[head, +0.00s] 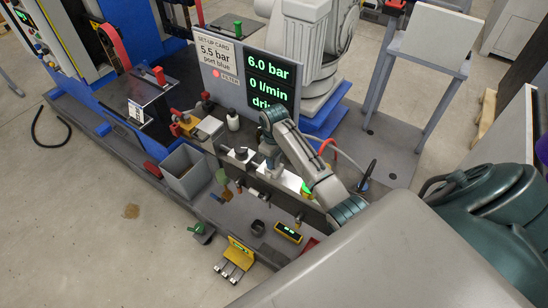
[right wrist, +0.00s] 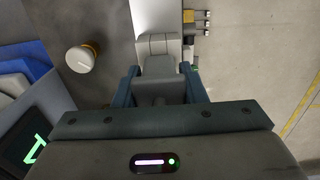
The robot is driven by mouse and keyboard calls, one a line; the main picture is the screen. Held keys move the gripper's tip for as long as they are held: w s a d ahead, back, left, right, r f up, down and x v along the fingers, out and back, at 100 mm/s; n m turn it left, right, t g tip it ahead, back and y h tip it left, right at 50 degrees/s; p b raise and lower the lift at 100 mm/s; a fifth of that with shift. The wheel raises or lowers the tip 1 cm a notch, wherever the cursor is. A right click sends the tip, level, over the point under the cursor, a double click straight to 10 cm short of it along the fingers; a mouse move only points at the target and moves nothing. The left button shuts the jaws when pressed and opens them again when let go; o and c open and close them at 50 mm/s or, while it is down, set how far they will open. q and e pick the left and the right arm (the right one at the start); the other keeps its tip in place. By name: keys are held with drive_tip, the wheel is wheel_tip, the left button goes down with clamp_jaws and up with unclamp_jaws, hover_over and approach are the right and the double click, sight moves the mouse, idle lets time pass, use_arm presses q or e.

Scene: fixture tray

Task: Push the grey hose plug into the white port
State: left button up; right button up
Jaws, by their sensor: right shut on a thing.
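My right gripper (head: 268,170) points down over the work bench in the head view. In the right wrist view my right gripper (right wrist: 160,76) is shut on a grey block-like piece, which looks like the grey hose plug (right wrist: 158,64). In the head view the plug is too small and covered to make out. A white block (right wrist: 155,16) lies straight beyond the plug in the right wrist view; I cannot tell whether it is the port or whether the plug touches it. A white strip (head: 287,180) shows beside the gripper in the head view. My left gripper is not in view.
A grey open bin (head: 186,172) stands left of the gripper. A yellow bracket (head: 238,254) with several prongs lies at the front edge, and a yellow meter (head: 288,232) lies nearby. A display board (head: 250,75) stands behind. A knob with an orange ring (right wrist: 82,58) is left of the jaws.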

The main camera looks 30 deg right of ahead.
drive_tip(key=shift+f, duration=0.55)
idle(0.4)
drive_tip(key=o, duration=1.1)
drive_tip(key=shift+r, duration=0.1)
